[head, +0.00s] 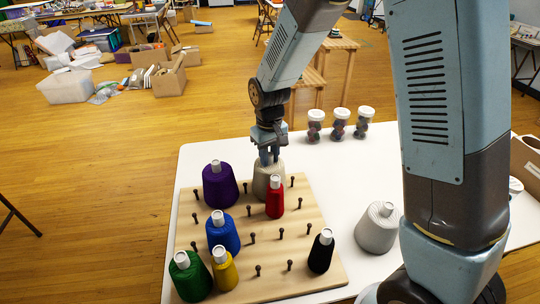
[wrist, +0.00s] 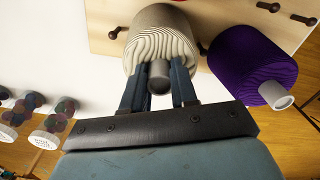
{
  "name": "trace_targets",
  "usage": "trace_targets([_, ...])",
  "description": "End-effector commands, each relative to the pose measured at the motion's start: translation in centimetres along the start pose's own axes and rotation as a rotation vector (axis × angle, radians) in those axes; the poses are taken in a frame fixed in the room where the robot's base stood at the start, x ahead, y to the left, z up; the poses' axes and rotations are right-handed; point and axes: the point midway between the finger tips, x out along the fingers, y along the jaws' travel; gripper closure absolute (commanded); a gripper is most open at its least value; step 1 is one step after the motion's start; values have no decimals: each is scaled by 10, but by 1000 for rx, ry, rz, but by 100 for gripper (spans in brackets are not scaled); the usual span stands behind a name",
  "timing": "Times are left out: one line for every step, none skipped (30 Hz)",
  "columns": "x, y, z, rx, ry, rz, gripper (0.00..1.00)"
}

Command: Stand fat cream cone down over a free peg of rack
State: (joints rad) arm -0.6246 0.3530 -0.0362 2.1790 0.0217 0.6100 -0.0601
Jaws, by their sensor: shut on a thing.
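The fat cream cone (head: 262,182) is upright at the far side of the wooden peg rack (head: 215,283), partly behind a slim red cone (head: 275,197). My gripper (head: 268,160) is above it, shut on its narrow top. In the wrist view my gripper (wrist: 158,88) has a finger on each side of the cream cone's (wrist: 160,42) grey tip. I cannot tell whether its base touches the board or has a peg inside. Several free dark pegs (head: 253,238) stand on the rack.
Purple (head: 219,185), blue (head: 223,233), green (head: 189,276), yellow (head: 224,269) and black (head: 320,252) cones stand on the rack. A pale grey cone (head: 377,230) is on the white table (head: 350,175) to the right. Jars (head: 338,125) stand at the back.

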Motion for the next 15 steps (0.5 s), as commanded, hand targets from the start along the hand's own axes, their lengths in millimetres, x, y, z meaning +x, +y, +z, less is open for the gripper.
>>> trace_targets([0,0,0,0,0,0,100])
trace_targets([1,0,0,0,0,0,100])
trace_targets([1,0,0,0,0,0,100])
trace_targets([2,0,0,0,0,0,100])
trace_targets([2,0,0,0,0,0,100])
trace_targets([2,0,0,0,0,0,100])
trace_targets([3,0,0,0,0,0,100])
trace_targets([3,0,0,0,0,0,100])
trace_targets([4,0,0,0,0,0,100])
trace_targets([4,0,0,0,1,0,100])
trace_targets([4,0,0,0,1,0,100])
trace_targets([4,0,0,0,1,0,68])
trace_targets([4,0,0,0,1,0,66])
trace_targets([4,0,0,0,1,0,63])
trace_targets([4,0,0,0,1,0,59])
